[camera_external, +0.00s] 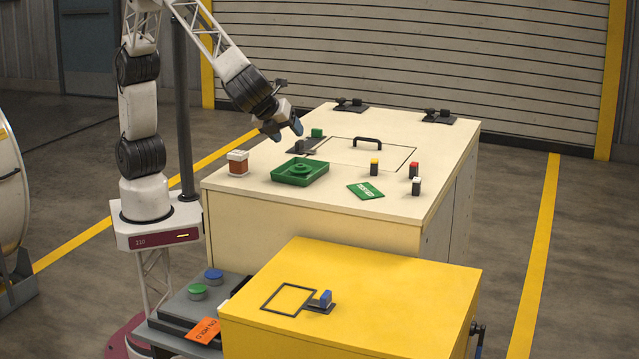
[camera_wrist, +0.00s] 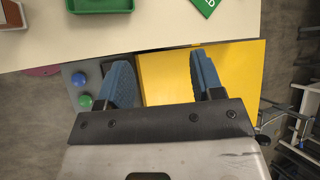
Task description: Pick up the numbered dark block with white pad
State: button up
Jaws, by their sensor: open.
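A small dark block with a white pad on top (camera_external: 417,188) stands upright on the cream cabinet top, near its right side. Any number on it is too small to read. My gripper (camera_external: 284,130) is above the left part of the cabinet, well left of these blocks. In the wrist view its blue fingers (camera_wrist: 160,62) are apart with nothing between them. None of the three blocks shows in the wrist view.
A lower yellow cabinet (camera_external: 400,290) stands in front with a blue-topped piece (camera_external: 325,298).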

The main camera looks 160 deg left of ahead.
jog(key=w+a+f+m+g+y, duration=0.1)
jog(key=w+a+f, duration=0.2)
jog(key=a, duration=0.4)
jog(key=w+a+f+m+g+y, duration=0.1)
jog(key=w+a+f, duration=0.25)
jog(key=a, duration=0.35)
jog(key=m+g+y, duration=0.2)
jog(key=m, duration=0.1)
send_near(421, 181)
jog(key=s, duration=0.1)
jog(key=s+a+f, duration=0.2)
jog(key=shift+s, duration=0.4)
jog(key=shift+a+f, duration=0.2)
jog(key=shift+a, duration=0.3)
jog(key=shift+x, duration=1.2)
jog(key=shift+w+x, duration=0.2)
jog(key=shift+x, duration=2.45)
jog(key=shift+a+r, duration=0.15)
